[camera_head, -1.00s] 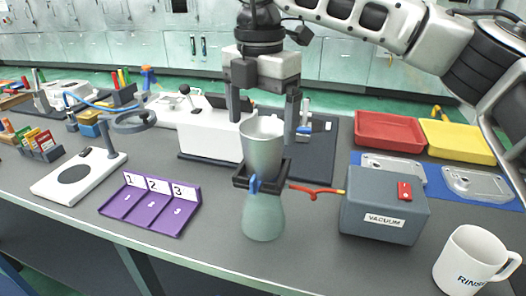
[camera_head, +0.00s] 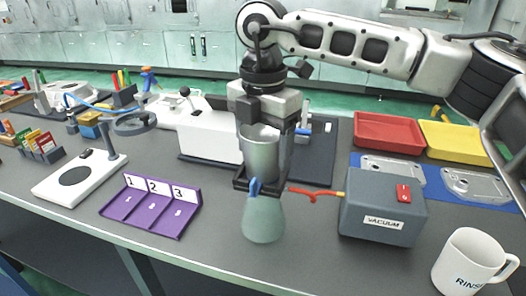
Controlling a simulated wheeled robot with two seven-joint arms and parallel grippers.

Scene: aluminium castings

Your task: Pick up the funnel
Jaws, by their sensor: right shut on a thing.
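The grey metal funnel (camera_head: 261,158) stands upright in a dark square collar on top of a pale green flask (camera_head: 263,219). My right gripper (camera_head: 263,150) points straight down over the funnel, with one finger on each side of its cup. The fingers are shut on the funnel's wall. The funnel's lower part is hidden by the collar. A blue clip shows on the front of the collar. My left gripper is not in view.
A grey vacuum box (camera_head: 383,205) stands right of the flask, with a red hose piece between. A white mug (camera_head: 470,262) is at the front right. A purple numbered rack (camera_head: 150,207) lies left. Red (camera_head: 389,132) and yellow (camera_head: 455,143) trays lie behind.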

